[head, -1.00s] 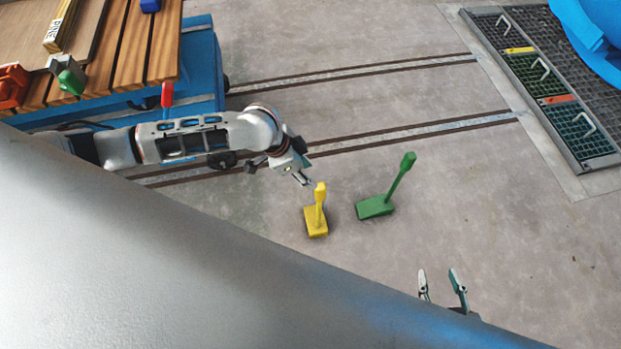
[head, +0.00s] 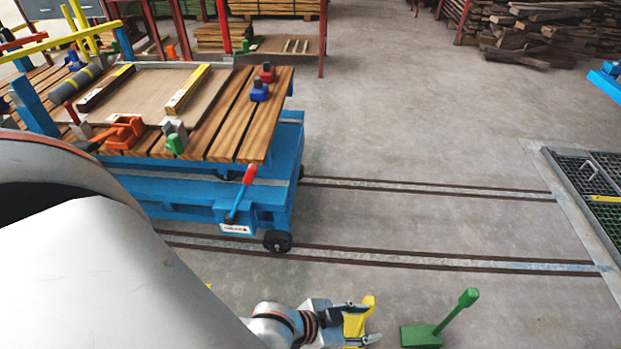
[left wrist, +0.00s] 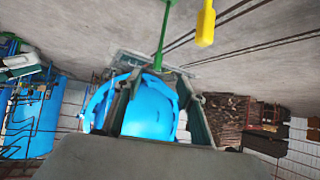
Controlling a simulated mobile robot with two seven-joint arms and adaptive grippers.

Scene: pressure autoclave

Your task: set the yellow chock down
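The yellow chock (head: 355,324) is at the bottom of the head view, partly covered by my left gripper (head: 362,324). Its handle also shows at the top of the left wrist view (left wrist: 206,24), outside the finger gap. My left gripper's fingers stand apart in the left wrist view (left wrist: 158,105), with nothing held between them. The gripper is beside the chock; whether it touches is unclear. The chock's base is mostly hidden. My right gripper is out of view.
A green chock (head: 422,336) with an upright slanted handle stands on the floor to the right. A blue cart (head: 190,200) with a slatted wooden top stands on rails (head: 420,257) at left. A floor grate (head: 603,190) lies at right. Floor between is clear.

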